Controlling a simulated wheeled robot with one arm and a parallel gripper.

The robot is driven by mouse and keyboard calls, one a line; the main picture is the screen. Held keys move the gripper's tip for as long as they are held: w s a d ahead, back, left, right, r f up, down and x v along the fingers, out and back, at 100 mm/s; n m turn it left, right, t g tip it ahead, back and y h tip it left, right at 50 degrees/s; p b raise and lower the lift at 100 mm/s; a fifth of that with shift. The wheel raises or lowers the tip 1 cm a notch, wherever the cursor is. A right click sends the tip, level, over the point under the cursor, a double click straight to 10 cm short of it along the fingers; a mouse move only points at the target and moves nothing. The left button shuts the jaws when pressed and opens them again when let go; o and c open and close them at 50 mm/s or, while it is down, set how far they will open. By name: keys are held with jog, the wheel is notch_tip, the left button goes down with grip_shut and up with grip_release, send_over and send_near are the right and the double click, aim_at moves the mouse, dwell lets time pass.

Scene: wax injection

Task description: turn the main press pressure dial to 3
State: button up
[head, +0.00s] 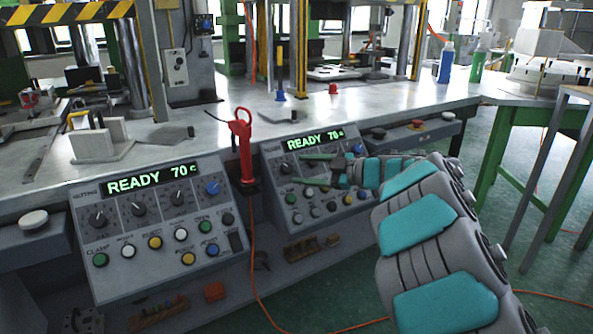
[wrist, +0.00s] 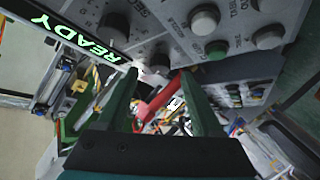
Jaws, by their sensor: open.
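Two grey control panels show, a left one (head: 150,225) and a right one (head: 268,150), each with a lit READY 70 display and a row of dials. I cannot tell from the labels which dial is the pressure dial, nor read its setting. My gripper (head: 299,168) is open in front of the right panel and partly covers its dial row. A dark dial (head: 285,168) shows just left of the fingertips. In the wrist view my gripper's green fingers (wrist: 159,76) are apart, with a dark knob (wrist: 157,62) near the gap. Contact cannot be told.
A red-handled tool (head: 245,150) hangs between the panels with an orange hose; red also shows between my fingers in the wrist view (wrist: 155,103). Buttons crowd the panel below the dials.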

jog(key=shift+v, duration=2.3)
